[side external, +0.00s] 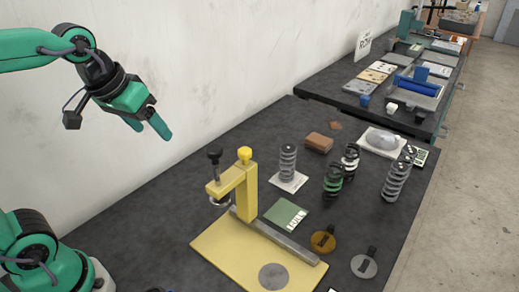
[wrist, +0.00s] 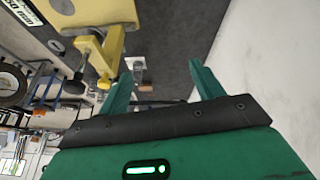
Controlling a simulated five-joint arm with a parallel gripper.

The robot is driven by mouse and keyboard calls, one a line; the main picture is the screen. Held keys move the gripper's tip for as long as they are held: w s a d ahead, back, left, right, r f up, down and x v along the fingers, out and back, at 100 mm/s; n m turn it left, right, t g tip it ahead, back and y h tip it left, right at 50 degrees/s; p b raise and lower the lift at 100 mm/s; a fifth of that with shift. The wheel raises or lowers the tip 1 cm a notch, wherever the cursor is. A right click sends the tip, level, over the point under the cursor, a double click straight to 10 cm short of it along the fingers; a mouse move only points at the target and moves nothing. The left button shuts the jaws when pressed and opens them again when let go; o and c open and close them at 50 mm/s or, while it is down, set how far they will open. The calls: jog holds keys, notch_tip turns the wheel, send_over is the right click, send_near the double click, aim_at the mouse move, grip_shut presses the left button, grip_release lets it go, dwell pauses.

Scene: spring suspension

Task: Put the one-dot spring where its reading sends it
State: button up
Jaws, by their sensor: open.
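Several coil springs stand on the dark bench in the side external view. A grey spring (side external: 288,162) stands upright on a white card. A green-and-black spring (side external: 333,181), a black-and-white spring (side external: 351,160) and a larger grey spring (side external: 395,182) stand to its right. Dots are too small to read, so I cannot tell which is the one-dot spring. A yellow press (side external: 246,190) with black knob stands on a yellow base plate. My gripper (side external: 158,122) is open and empty, high at the left, well away from the springs. Its spread fingers (wrist: 160,82) show in the wrist view.
A green card (side external: 286,214), an orange disc (side external: 323,242) and a grey disc (side external: 364,266) lie near the press. A brown block (side external: 319,143) and a grey lump (side external: 382,140) on a white plate lie farther back. The wall is behind my gripper.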

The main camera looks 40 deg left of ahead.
jog(key=s+f+m, duration=0.2)
jog(key=s+f, duration=0.1)
jog(key=s, duration=0.2)
jog(key=shift+a+f+t, duration=0.25)
jog(key=shift+a+t, duration=0.05)
jog(key=shift+a, duration=0.05)
dwell(0.9)
